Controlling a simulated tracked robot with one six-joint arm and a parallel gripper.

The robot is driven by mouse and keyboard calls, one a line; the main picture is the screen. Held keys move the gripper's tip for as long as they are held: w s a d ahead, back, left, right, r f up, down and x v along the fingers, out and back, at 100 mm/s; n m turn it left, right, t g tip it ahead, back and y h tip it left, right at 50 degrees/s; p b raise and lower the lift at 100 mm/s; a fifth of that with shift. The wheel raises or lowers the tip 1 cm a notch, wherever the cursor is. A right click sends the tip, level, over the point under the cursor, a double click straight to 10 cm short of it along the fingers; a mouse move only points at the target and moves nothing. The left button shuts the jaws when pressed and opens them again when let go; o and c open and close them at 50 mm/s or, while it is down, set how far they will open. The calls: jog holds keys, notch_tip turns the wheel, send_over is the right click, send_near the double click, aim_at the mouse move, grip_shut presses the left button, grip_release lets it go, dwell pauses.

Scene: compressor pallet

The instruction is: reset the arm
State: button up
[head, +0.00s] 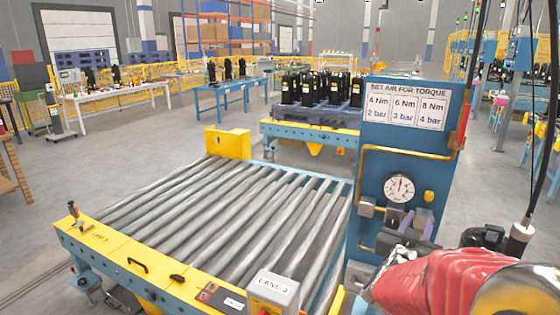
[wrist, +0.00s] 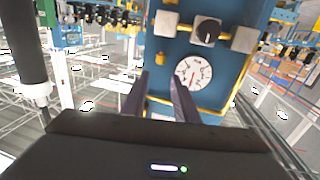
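My gripper (wrist: 160,76) shows in the wrist view as two dark fingers with a gap between them, and nothing is held there. In the head view its purple-grey fingers (head: 416,219) stand in front of the blue air panel (head: 365,150), just below the round pressure gauge (head: 399,188). The gauge also shows in the wrist view (wrist: 193,73), beyond and right of the fingertips, with a dark knob (wrist: 208,31) above it. I cannot tell whether the fingers touch the panel. My red-sleeved arm reaches in from the lower right of the head view.
A roller conveyor (head: 225,215) with yellow edge plates lies left of the panel. A yellow pipe (head: 400,150) runs across the panel. A pallet (head: 310,112) of black compressors stands behind. Open floor (head: 130,165) lies to the left.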

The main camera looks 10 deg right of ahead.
jog(key=s+a+f+n+g+y, duration=0.1)
jog(key=a+f+n+g+y, duration=0.25)
jog(key=a+f+y, duration=0.85)
jog(key=s+a+r+n+g, duration=0.1)
jog(key=s+a+r+n, duration=0.1)
jog(key=s+a, duration=0.6)
jog(key=s+a+r+n+g+y, duration=0.1)
jog(key=s+a+r+n+g, duration=0.1)
jog(key=s+a, duration=0.6)
jog(key=s+r+n, duration=0.1)
jog(key=s+r, duration=0.1)
jog(key=s, duration=0.1)
jog(key=shift+s+a+n+g, duration=0.1)
jog(key=shift+n+g, duration=0.15)
dwell(0.6)
